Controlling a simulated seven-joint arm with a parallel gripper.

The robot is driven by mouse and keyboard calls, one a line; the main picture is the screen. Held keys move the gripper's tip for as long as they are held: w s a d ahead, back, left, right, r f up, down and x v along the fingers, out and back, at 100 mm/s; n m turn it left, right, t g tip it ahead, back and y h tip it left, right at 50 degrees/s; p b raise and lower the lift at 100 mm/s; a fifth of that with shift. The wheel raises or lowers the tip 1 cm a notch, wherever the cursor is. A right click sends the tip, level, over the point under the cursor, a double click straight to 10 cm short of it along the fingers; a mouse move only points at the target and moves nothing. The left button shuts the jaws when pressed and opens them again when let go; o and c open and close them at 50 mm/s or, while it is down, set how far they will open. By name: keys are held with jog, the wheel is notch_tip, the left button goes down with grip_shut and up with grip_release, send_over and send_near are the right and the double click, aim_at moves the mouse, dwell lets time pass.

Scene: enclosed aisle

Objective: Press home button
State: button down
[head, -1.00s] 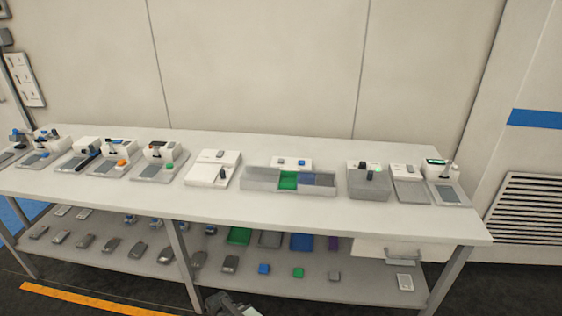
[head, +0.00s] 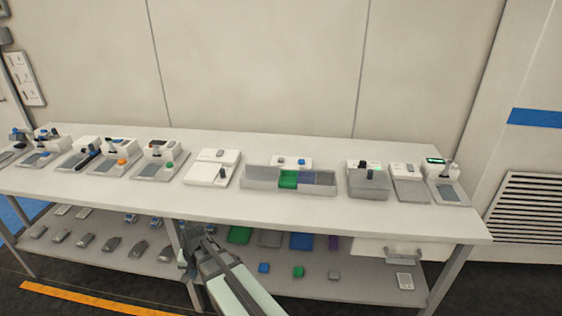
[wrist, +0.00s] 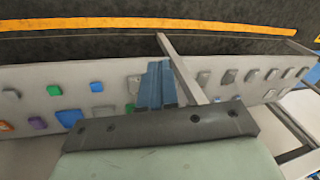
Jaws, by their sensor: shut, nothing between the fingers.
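No button in view carries a label that I can read, so I cannot tell which one is the home button. On the white table, one device has a green button (head: 169,165) and another has an orange button (head: 122,162). In the head view my arm reaches up from the bottom, below the tabletop's front edge and in front of the lower shelf.
The long white table (head: 320,211) holds a row of devices along its back, with a clear front strip. A grey divided tray (head: 262,179) stands mid-table. The lower shelf (head: 115,256) holds many small blocks. A table leg (head: 177,240) stands near my arm.

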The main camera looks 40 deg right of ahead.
jog(key=w+d+r+m+t+h, duration=0.2)
jog(key=w+d+r+t, duration=0.25)
jog(key=w+r, duration=0.6)
jog(key=w+d+r+m+t+h, duration=0.1)
jog(key=w+d+r+m+t, duration=0.3)
jog(key=r, duration=1.1)
notch_tip(320, 180, up, 5)
jog(key=n+g, duration=0.1)
jog(key=g, duration=0.1)
send_over(282, 160)
jog(key=shift+d, duration=0.15)
jog(key=shift+f, duration=4.45)
